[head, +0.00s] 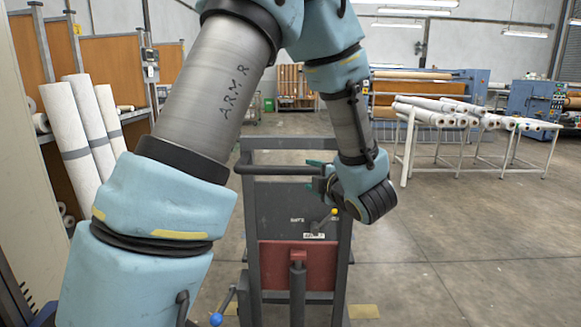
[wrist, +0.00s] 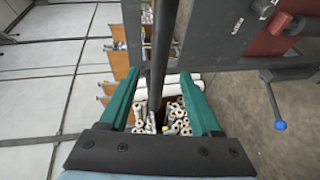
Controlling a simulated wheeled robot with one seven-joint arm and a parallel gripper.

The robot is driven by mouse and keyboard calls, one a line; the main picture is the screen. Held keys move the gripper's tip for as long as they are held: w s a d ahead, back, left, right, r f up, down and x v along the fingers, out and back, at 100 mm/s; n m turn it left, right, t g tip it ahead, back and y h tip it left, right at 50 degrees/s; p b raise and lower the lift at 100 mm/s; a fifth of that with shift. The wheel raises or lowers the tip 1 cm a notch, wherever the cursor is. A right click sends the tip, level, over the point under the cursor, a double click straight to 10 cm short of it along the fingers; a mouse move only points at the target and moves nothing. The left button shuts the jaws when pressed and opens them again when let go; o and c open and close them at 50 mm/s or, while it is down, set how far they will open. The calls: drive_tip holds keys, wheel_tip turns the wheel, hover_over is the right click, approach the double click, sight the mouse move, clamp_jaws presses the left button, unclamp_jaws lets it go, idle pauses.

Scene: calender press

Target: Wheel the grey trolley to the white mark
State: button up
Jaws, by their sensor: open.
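The grey trolley (head: 297,215) stands upright in the middle of the head view, with a dark frame, a red panel and a horizontal handle bar (head: 270,169) near its top. My gripper (head: 316,174) is at the right part of this bar. In the wrist view my gripper (wrist: 160,82) is open, its two green fingers apart, with the bar (wrist: 166,45) running between them. I cannot tell whether either finger touches the bar. My arm hides part of the trolley's right side. I cannot make out a white mark in either view.
White rolls (head: 85,135) lean against wooden-panelled racks on the left. White tables (head: 440,150) bearing several rolls stand on the right, with blue machines behind. Yellow floor patches (head: 363,311) lie by the trolley's base. The concrete floor (head: 470,255) on the right is clear.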

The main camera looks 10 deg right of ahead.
sight(296, 169)
drive_tip(key=p+x, duration=0.3)
drive_tip(key=x, duration=0.7)
drive_tip(key=shift+w+a, duration=0.1)
drive_tip(key=shift+w, duration=0.3)
clamp_jaws()
drive_tip(key=shift+f, duration=0.1)
idle(0.8)
